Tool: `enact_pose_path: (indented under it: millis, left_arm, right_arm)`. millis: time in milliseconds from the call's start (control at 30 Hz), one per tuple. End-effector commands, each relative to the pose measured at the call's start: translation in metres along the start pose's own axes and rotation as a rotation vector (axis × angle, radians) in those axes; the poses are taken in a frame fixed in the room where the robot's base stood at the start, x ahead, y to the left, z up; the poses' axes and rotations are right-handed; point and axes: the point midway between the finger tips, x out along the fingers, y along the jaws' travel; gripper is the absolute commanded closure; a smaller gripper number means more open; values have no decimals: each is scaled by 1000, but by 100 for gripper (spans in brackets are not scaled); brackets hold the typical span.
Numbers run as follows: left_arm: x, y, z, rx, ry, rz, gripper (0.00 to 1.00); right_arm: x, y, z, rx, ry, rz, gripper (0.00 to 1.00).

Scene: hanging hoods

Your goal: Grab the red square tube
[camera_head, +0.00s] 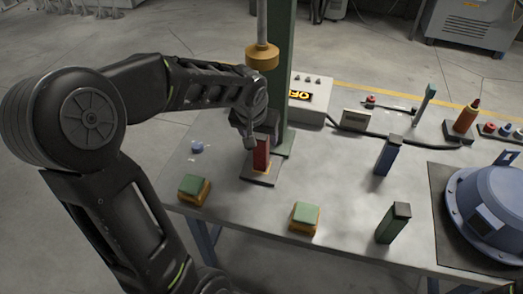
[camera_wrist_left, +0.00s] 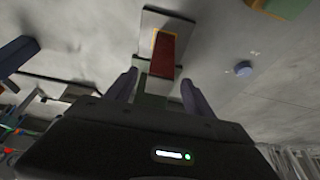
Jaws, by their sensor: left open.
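The red square tube (camera_head: 261,154) stands upright on a small dark base plate (camera_head: 258,175) near the back left of the table. In the left wrist view the red square tube (camera_wrist_left: 163,56) shows ahead of and between the fingers. My left gripper (camera_head: 256,140) is at the tube's upper part in the head view. Its two fingers (camera_wrist_left: 155,88) are spread apart in the wrist view, with the tube's near end between them or just beyond. I cannot tell whether either finger touches it. My right gripper is in neither view.
A green post (camera_head: 280,70) rises close behind the tube, and a hanging yellow-capped rod (camera_head: 262,56) is above it. Green-topped yellow blocks (camera_head: 194,189) stand in front. A blue tube (camera_head: 388,156), a dark green tube (camera_head: 394,224) and a blue hood (camera_head: 490,215) are to the right.

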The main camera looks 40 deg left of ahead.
Motion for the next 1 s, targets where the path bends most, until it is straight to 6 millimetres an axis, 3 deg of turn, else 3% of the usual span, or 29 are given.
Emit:
enact_pose_path:
  millis: [167, 567, 800, 1000]
  left_arm:
    - [18, 0, 0, 1, -2, 0, 38]
    - [25, 0, 0, 0, -3, 0, 38]
    - [59, 0, 0, 2, -4, 0, 38]
    - [72, 0, -1, 0, 0, 0, 38]
  right_arm:
    - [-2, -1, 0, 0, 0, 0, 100]
    - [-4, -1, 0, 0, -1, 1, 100]
    - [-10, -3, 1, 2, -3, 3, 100]
    - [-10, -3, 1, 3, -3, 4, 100]
